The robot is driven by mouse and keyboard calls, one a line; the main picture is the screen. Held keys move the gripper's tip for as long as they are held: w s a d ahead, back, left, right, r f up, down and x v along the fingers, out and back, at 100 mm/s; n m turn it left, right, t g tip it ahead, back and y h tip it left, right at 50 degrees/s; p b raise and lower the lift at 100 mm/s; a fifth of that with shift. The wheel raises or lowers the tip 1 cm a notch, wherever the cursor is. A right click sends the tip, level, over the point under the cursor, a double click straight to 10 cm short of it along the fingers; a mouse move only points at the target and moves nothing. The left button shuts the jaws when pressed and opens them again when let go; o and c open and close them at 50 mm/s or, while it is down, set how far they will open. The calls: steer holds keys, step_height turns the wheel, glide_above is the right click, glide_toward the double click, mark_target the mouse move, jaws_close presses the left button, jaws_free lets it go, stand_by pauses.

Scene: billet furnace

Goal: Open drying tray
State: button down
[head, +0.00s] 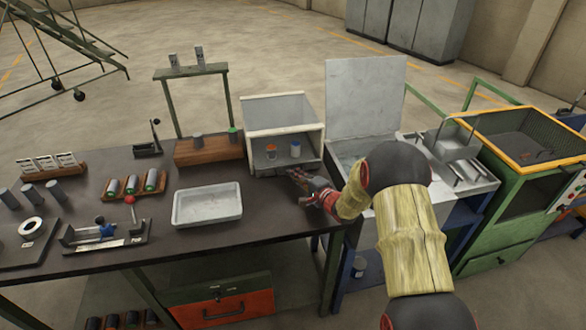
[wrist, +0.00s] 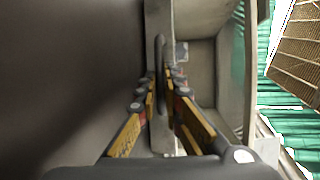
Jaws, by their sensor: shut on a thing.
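The drying tray (head: 268,170) is at the bottom of a pale, open-fronted box (head: 254,137) on the dark bench. A container with an orange top and one with a blue top stand inside. My gripper (head: 300,178) is at the right part of the tray's front edge. In the wrist view, my gripper (wrist: 163,84) has its two fingers closed on the slim tray handle (wrist: 160,52), one on each side of it. The fingers partly hide the handle. I cannot tell how far the tray stands out of the box.
A shallow grey pan (head: 207,205) lies on the bench to the left. A wooden block (head: 208,150) with cylinders stands left of the box. A grey basin with a raised lid (head: 365,95) stands close to the right. The bench in front of the box is clear.

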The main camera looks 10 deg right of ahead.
mark_target(308, 220)
steer(key=s+p, duration=0.6)
steer(key=s, duration=1.2)
steer(key=shift+s+f, duration=0.1)
steer(key=shift+s, duration=0.25)
steer(key=c, duration=2.2)
jaws_free()
steer(key=v, duration=1.2)
